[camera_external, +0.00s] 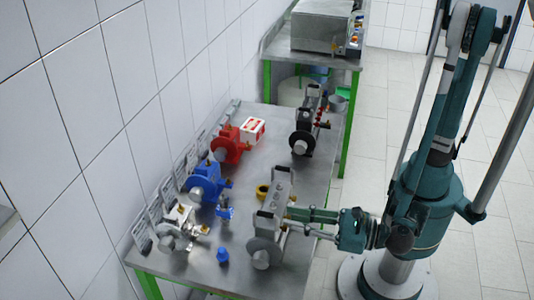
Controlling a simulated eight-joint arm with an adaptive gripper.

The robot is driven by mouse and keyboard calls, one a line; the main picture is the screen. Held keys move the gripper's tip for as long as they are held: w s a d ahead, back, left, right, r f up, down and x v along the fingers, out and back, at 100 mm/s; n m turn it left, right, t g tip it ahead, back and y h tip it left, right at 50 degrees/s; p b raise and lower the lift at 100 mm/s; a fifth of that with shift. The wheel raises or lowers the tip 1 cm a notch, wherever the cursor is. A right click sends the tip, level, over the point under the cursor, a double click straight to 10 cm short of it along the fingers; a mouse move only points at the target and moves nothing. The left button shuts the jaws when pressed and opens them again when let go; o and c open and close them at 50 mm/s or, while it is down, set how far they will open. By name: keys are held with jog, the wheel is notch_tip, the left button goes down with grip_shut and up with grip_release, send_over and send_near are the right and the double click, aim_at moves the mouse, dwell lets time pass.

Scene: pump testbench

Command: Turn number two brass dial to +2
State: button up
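Small brass-coloured parts show on the pumps. One is beside the red pump (228,147), one beside the blue pump (203,186), and one beside the silver pump (178,222). I cannot read any number or dial mark, so I cannot tell which is number two. My gripper (296,214) reaches in from the right over the table's front right part. It is close to the grey pump (264,241) with the round disc. I cannot tell whether it touches that pump. Its fingers are too small to tell open from shut, and whatever is between them is hidden.
The pumps stand on a steel table (228,268) along a tiled wall. A dark pump (302,140) stands at the back right. A yellow ring-like part (262,191) and a small blue part (222,255) are on the table. A second bench with a metal box (321,30) is behind.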

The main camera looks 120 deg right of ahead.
grip_shut()
jog(key=shift+m, duration=0.4)
jog(key=shift+m+b, duration=0.95)
jog(key=shift+m, duration=1.65)
grip_release()
